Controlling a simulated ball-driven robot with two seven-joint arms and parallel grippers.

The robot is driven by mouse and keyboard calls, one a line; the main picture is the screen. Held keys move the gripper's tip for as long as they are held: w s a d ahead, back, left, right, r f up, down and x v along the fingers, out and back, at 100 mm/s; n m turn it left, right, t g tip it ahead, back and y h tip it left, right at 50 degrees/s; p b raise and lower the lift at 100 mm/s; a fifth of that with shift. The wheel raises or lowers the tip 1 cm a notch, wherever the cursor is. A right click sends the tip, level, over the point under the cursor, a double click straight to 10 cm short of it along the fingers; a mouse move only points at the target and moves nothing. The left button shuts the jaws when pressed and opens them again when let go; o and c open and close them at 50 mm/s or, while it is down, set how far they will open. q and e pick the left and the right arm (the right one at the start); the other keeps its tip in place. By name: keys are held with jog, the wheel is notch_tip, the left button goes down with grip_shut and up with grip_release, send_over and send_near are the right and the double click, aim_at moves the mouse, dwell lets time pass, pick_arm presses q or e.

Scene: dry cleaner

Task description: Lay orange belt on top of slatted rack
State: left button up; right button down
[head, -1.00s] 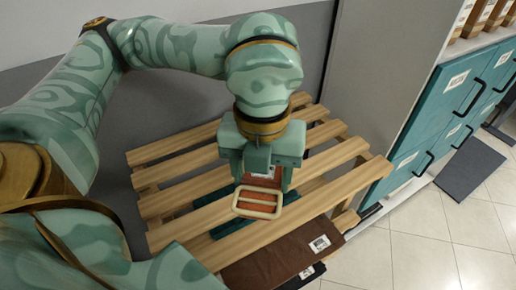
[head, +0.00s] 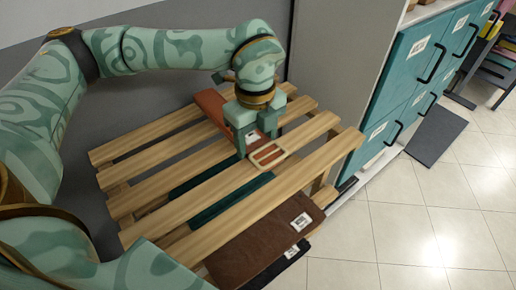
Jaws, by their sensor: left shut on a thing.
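The orange belt (head: 211,104) is a short brown-orange strap with a pale rectangular buckle (head: 268,155) at its near end. My left gripper (head: 255,142) points down and is shut on the belt's middle, hiding part of it. The strap shows behind the gripper and the buckle in front of it. The slatted rack (head: 190,160) is pale wood with several parallel slats. The belt is over its right half; I cannot tell whether it touches the slats. My right gripper is not in view.
A teal item (head: 232,201) shows between the slats, below their tops. A brown item with a tag (head: 262,243) and a black item (head: 279,267) lie at the rack's near side. A grey panel (head: 343,75) and teal drawers (head: 405,85) stand to the right.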

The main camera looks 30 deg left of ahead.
pick_arm(q)
jog(key=shift+w+f, duration=0.4)
jog(key=shift+f, duration=0.1)
notch_tip(320, 180, down, 3)
jog(key=shift+w+f+b, duration=0.15)
jog(key=shift+f+b, duration=0.05)
jog(key=shift+b, duration=0.3)
jog(key=o, duration=1)
notch_tip(320, 180, up, 12)
jog(key=shift+a+r+p, duration=0.1)
jog(key=shift+p, duration=1)
